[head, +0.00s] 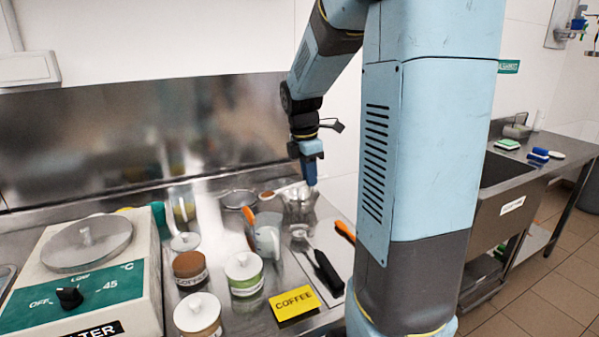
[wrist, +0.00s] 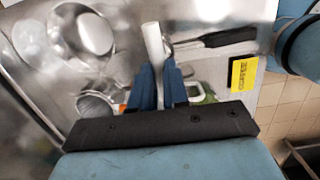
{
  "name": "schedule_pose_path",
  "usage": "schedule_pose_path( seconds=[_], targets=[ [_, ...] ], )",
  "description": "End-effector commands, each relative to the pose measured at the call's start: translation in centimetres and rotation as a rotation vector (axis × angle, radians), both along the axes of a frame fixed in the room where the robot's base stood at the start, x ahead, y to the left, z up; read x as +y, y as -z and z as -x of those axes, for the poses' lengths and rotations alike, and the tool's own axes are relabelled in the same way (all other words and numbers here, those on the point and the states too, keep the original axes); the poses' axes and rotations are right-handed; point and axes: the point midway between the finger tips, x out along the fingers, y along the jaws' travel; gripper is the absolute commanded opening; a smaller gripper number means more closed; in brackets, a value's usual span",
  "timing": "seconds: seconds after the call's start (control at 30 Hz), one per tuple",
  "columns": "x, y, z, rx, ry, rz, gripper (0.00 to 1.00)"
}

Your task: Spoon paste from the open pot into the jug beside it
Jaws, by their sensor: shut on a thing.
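My gripper (head: 309,180) has blue fingers and hangs over the back of the steel counter, above a steel bowl. It is shut on a pale spoon (head: 286,188), whose handle shows between the fingers in the wrist view (wrist: 153,42). The spoon's left end looks brownish; I cannot tell whether that is paste. The open pot (head: 190,268), brown inside with a white label, stands left of and nearer than my gripper. The whitish jug (head: 268,238) stands to the pot's right, with an orange-handled tool in or behind it. The jug's inside is hidden.
Lidded green-banded (head: 244,274) and brown (head: 198,316) pots stand in front. A batch freezer (head: 85,270) is at left. A steel bowl (wrist: 85,35) and strainer (head: 238,199) lie behind. A black-handled tool (head: 328,272) and yellow COFFEE sign (head: 295,304) are at right.

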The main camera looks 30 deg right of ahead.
Motion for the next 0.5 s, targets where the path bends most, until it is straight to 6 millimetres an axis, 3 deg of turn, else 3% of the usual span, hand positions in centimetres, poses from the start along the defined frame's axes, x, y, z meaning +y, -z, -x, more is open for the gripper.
schedule_pose_path(
  seconds=[0.5],
  targets=[
    [1.7, 0.2, -0.4, 0.000, -0.034, 0.000, 0.00]
  ],
)
